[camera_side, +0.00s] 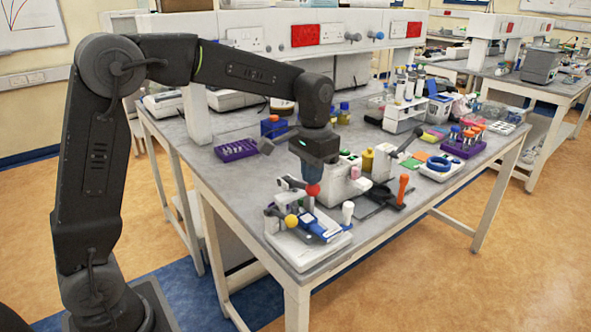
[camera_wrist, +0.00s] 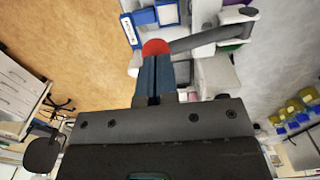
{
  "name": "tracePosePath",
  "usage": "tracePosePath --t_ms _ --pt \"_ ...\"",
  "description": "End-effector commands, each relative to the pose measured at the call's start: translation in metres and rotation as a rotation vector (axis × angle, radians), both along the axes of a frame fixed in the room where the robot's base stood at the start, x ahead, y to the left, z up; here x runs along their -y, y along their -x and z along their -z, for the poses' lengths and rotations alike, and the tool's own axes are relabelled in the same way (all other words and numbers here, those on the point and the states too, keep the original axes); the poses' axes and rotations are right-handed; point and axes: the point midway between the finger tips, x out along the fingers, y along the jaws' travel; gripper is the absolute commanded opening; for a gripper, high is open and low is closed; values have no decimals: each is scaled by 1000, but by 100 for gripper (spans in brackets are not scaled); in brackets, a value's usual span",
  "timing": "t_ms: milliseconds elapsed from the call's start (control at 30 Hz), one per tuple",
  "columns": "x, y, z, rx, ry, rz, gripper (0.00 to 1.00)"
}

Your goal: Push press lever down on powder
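A red ball knob (camera_side: 313,190) sits at the end of a grey lever, beside the white press body (camera_side: 347,179). In the wrist view, the red knob (camera_wrist: 155,47) shows just beyond my fingertips, and the grey lever (camera_wrist: 205,38) runs from it to the upper right. My gripper (camera_side: 312,181) points down with its blue fingers just above the knob. In the wrist view, the fingers (camera_wrist: 153,57) are together with only a thin dark line between them. They look empty. I cannot tell whether they touch the knob. I cannot make out the powder.
A white device with a blue part (camera_side: 312,225) and a yellow ball (camera_side: 291,221) stand in front, near the table edge. A purple rack (camera_side: 237,150) stands behind at left. Bare table lies left of the press.

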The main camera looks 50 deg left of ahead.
Motion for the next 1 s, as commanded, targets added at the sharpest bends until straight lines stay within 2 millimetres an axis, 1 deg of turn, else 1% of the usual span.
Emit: tracePosePath --t_ms 200,667,1000 --pt "2 1 7 -3 0 0 0" --pt "2 0 10 -3 -1 0 0" --pt "3 1 20 -3 -1 0 0"
